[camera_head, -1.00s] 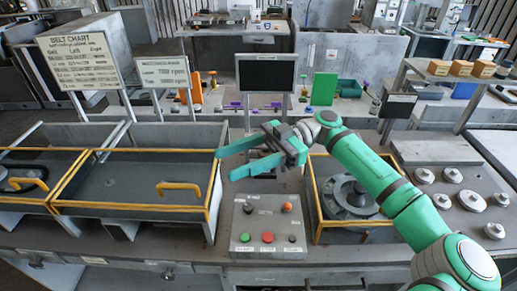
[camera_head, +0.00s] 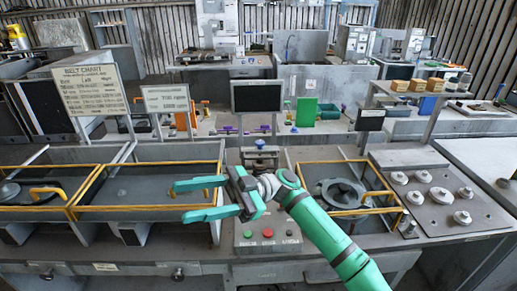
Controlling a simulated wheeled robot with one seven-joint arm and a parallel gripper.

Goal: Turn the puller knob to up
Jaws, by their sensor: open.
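The grey control panel (camera_head: 268,245) sits at the front middle of the bench. Its lower row shows a green button (camera_head: 248,234), a red button (camera_head: 268,233) and a small dark knob (camera_head: 289,233). The upper part of the panel is hidden behind my gripper and arm. Labels are too small to read, so I cannot tell which control is the puller knob. My gripper (camera_head: 187,200) is open and empty, with its two green fingers pointing left. In the picture it lies over the panel's upper edge and the tray left of it.
A yellow-rimmed tray (camera_head: 150,206) lies left of the panel. A yellow-framed bay with a round housing (camera_head: 338,192) lies right of it. Several metal discs (camera_head: 441,196) sit on a plate farther right. A dark monitor (camera_head: 257,97) stands behind.

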